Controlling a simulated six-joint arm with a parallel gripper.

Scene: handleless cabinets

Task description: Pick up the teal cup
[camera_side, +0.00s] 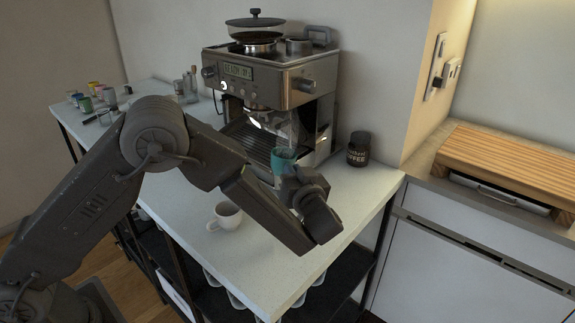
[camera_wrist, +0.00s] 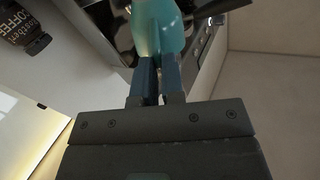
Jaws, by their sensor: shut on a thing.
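The teal cup (camera_side: 284,158) is in front of the espresso machine, at the end of my arm in the side view. My gripper (camera_wrist: 156,84) is shut on the teal cup (camera_wrist: 157,28) in the wrist view, with the fingers close together at its near side. In the side view my wrist hides the fingers and the cup's lower part. I cannot tell from these frames how far the cup is above the counter or drip tray.
The espresso machine (camera_side: 265,75) stands right behind the cup. A white cup (camera_side: 226,215) stands on the white counter (camera_side: 180,199) left of my wrist. A dark coffee jar (camera_side: 359,149) stands to the right. Several small jars (camera_side: 95,90) are at the far left.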

